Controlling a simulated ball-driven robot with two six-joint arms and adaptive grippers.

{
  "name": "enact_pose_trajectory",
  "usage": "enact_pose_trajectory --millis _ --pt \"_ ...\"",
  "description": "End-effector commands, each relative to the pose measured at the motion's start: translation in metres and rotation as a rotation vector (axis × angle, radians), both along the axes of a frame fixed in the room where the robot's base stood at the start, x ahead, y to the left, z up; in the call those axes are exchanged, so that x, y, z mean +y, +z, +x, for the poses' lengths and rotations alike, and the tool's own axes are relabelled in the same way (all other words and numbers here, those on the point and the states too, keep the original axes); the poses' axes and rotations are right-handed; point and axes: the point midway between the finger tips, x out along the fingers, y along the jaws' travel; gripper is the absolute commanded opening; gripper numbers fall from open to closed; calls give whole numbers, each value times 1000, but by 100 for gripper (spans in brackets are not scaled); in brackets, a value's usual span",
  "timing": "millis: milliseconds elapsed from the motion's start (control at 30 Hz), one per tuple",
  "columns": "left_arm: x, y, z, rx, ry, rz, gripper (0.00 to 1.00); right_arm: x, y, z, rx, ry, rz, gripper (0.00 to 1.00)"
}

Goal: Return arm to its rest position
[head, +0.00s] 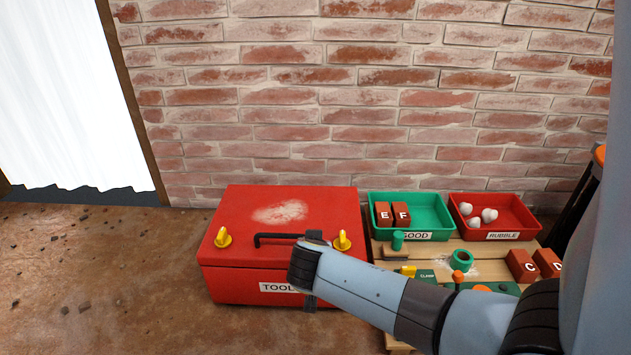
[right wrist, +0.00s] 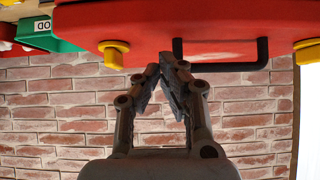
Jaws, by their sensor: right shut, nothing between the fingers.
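My right arm (head: 365,285) comes in from the lower right in the head view and reaches across the front of the red toolbox (head: 230,257). Its dark wrist end is in front of the toolbox, below the black handle (head: 270,238), and mostly hides the gripper there. In the right wrist view my right gripper (right wrist: 168,62) is shut and empty, its fingertips together. The toolbox (right wrist: 145,25) and its handle (right wrist: 222,66) show at the top of that view, close to the fingertips; whether they touch I cannot tell. My left gripper is in neither view.
Right of the toolbox a wooden table (head: 440,250) holds a green GOOD tray (head: 432,215) with bricks E and F, a red RUBBLE tray (head: 515,222) with white lumps, a green ring (head: 461,260) and bricks C (head: 522,266) and D. A brick wall (head: 350,100) stands behind. The left floor is mostly clear.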

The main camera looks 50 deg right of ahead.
Motion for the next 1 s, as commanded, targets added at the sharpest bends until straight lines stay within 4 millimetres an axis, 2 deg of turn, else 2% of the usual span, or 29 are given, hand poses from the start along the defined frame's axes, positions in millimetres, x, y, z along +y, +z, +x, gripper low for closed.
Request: enact_pose_trajectory --millis 33,100,400,767,833,933,1000 --pt "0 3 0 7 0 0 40 15 -8 -13 7 -1 8 0" --pt "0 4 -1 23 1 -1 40 28 -14 -24 5 -1 7 0" --pt "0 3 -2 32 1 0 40 64 -32 -57 3 1 2 0" --pt "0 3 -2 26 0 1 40 70 -34 -62 1 0 1 0" --pt "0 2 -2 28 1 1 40 70 -36 -67 10 0 0 0" --pt "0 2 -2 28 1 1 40 67 -47 -92 47 2 -5 0" --pt "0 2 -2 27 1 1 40 61 -54 -122 84 2 -13 0"
